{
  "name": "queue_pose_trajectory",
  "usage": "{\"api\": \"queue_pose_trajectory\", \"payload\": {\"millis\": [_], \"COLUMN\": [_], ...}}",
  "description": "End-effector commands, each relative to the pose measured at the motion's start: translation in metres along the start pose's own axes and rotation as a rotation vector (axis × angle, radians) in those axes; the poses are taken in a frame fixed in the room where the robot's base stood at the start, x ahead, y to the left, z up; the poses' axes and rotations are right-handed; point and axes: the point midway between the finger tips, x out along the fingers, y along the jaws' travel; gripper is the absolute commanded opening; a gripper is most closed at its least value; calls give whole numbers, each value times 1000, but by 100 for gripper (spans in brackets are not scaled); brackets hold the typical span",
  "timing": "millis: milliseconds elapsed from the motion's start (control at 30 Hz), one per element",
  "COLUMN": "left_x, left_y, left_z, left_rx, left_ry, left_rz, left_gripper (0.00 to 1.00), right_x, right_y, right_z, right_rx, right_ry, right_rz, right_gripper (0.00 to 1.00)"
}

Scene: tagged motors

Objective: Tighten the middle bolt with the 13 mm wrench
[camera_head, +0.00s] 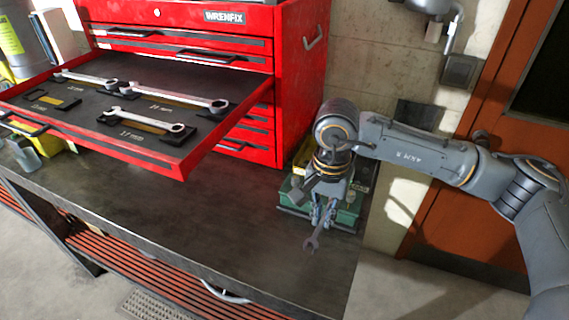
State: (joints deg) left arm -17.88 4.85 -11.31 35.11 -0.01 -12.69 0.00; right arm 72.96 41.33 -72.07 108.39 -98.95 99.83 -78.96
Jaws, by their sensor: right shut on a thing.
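My right gripper (324,203) is shut on a wrench (313,238) above the right part of the workbench. The wrench hangs down with its open-jaw end lowest; its size cannot be read. In the open drawer (155,158), one wrench (90,78) lies at the back left, one (178,97) at the back right and one (145,122) at the front. A dark holder (52,99) at the left of the drawer shows no wrench. No bolt can be made out. My left gripper is out of view.
A green block-like object (347,214) stands on the bench (230,225) behind my right gripper, partly hidden by it. The red tool chest (298,75) stands at the back. The bench in front of the drawer is clear. An orange door (512,120) is at the right.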

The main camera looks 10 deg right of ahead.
Motion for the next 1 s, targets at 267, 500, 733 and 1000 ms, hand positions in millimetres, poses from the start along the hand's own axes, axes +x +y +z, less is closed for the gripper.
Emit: {"api": "queue_pose_trajectory", "payload": {"millis": [267, 500, 733, 1000], "left_x": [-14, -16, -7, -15], "left_y": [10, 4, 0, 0], "left_z": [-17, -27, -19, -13], "left_rx": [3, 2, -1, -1], "left_ry": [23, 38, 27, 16], "left_rz": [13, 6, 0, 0], "left_gripper": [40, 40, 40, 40], "right_x": [-39, -51, -34, -27], "right_y": [-61, -80, -80, -66], "right_z": [-39, -53, -54, -45], "right_rx": [535, 746, 758, 549], "right_ry": [12, 21, 20, 22], "right_rz": [-5, -9, -10, -7], "right_gripper": [0, 0, 0, 0]}}
